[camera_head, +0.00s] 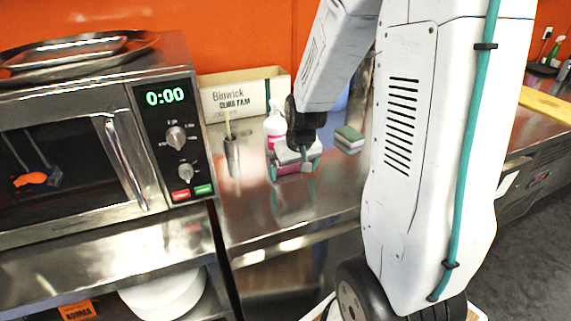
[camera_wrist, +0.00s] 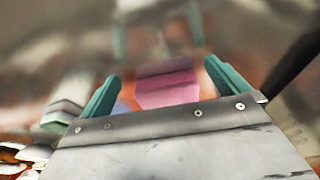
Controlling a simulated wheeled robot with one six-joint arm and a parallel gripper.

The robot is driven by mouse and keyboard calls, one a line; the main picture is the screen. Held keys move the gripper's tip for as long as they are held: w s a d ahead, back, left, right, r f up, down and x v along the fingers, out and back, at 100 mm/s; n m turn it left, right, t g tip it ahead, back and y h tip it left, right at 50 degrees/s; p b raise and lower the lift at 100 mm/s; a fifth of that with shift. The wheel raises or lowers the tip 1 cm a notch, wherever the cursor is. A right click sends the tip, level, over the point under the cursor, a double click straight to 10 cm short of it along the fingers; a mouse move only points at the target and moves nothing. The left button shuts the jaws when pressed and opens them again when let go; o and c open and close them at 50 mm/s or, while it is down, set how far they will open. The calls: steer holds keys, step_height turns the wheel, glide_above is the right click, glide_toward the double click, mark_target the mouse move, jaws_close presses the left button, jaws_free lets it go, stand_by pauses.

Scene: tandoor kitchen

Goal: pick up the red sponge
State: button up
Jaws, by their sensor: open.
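The red sponge (camera_wrist: 168,88) shows pinkish red in the wrist view, in the gap between the two teal fingers of my gripper (camera_wrist: 165,85). A gap shows on each side of it, so the fingers look apart from it. In the head view my gripper (camera_head: 294,170) points down, low over the steel counter, with its fingers spread. There the gripper body mostly hides the sponge. I cannot tell exactly how deep the fingers reach around it.
A green-and-white sponge (camera_head: 348,138) lies right of my gripper. A pink-and-white bottle (camera_head: 274,124) stands close behind it. A steel cup with a brush (camera_head: 231,155) stands left, near the microwave (camera_head: 90,130). A cardboard box (camera_head: 240,92) is at the wall. The counter's front is clear.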

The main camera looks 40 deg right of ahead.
steer(key=w, duration=0.2)
steer(key=w+d, duration=0.1)
steer(key=w, duration=0.2)
steer(key=shift+w+d+f, duration=0.2)
steer(key=shift+w+d, duration=0.1)
steer(key=shift+w, duration=0.05)
steer(key=shift+f, duration=0.4)
steer(key=c, duration=0.9)
steer(key=shift+o, duration=0.2)
steer(key=shift+r, duration=0.1)
